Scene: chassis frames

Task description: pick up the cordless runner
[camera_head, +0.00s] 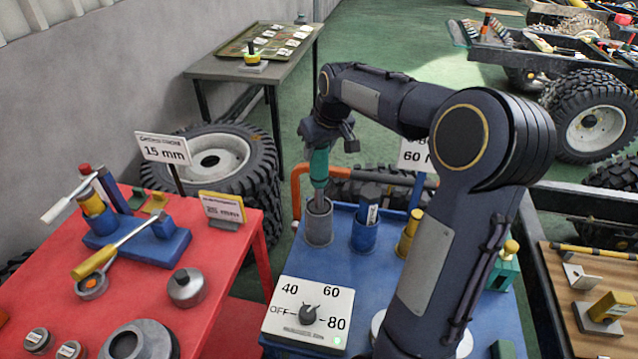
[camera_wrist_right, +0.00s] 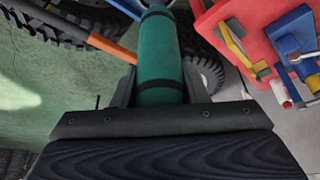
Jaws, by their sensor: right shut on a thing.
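The cordless runner (camera_head: 319,167) is a green cylindrical tool with a grey lower shaft. It stands about upright over a grey cup (camera_head: 318,228) on the blue table, and its lower end reaches into the cup's mouth. How deep the tip sits is hidden. My right gripper (camera_head: 322,146) is shut on the runner's upper part. In the right wrist view the runner's green body (camera_wrist_right: 160,62), with dark bands, lies between the fingers. My left gripper does not show.
Beside the grey cup stand a blue cup (camera_head: 364,236) and a yellow cylinder (camera_head: 408,238). An orange tube rail (camera_head: 296,190) edges the blue table. A dial panel (camera_head: 309,314) lies in front. The red table (camera_head: 215,262) with tools and signs is at left.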

